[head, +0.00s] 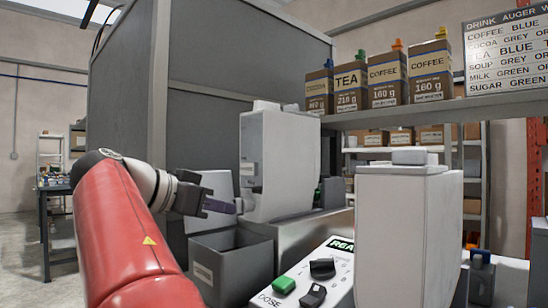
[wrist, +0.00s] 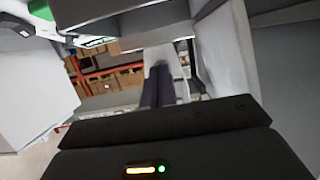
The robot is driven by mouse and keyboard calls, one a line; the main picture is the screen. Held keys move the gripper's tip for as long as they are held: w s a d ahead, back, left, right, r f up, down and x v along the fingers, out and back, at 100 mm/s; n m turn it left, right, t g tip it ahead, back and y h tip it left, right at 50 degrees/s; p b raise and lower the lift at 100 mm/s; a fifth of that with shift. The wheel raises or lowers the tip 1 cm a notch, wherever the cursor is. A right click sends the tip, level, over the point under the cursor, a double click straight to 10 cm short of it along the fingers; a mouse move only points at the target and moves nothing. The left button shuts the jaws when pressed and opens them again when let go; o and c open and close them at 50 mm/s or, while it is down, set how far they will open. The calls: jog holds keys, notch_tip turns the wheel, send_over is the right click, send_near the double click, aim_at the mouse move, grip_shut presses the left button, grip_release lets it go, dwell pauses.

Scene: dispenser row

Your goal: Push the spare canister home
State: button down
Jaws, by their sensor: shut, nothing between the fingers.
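A tall white canister (head: 280,150) with a small cap stands on the grey counter in the middle of the head view. A second white canister (head: 405,235) stands in the right foreground. A label marking either one as the spare is not readable. My gripper (head: 235,208) is shut and empty, its dark purple fingers pointing right at the low front of the middle canister, by its spout. Whether the fingertips touch it I cannot tell. In the wrist view the closed fingers (wrist: 160,75) point at a pale grey surface (wrist: 163,54), with white walls on both sides.
A grey open bin (head: 233,270) stands below my gripper. A control panel (head: 308,280) with a green button, dark knobs and a lit display is in front of the counter. A shelf above holds brown bags (head: 384,82) with coloured clips. A lettered sign (head: 508,50) hangs behind.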

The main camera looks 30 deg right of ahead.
jog(key=shift+w+d, duration=0.15)
jog(key=shift+d, duration=0.45)
jog(key=s+a+b, duration=0.1)
jog(key=s+a, duration=0.1)
jog(key=a, duration=0.5)
jog(key=shift+s+a, duration=0.2)
jog(key=shift+a, duration=0.1)
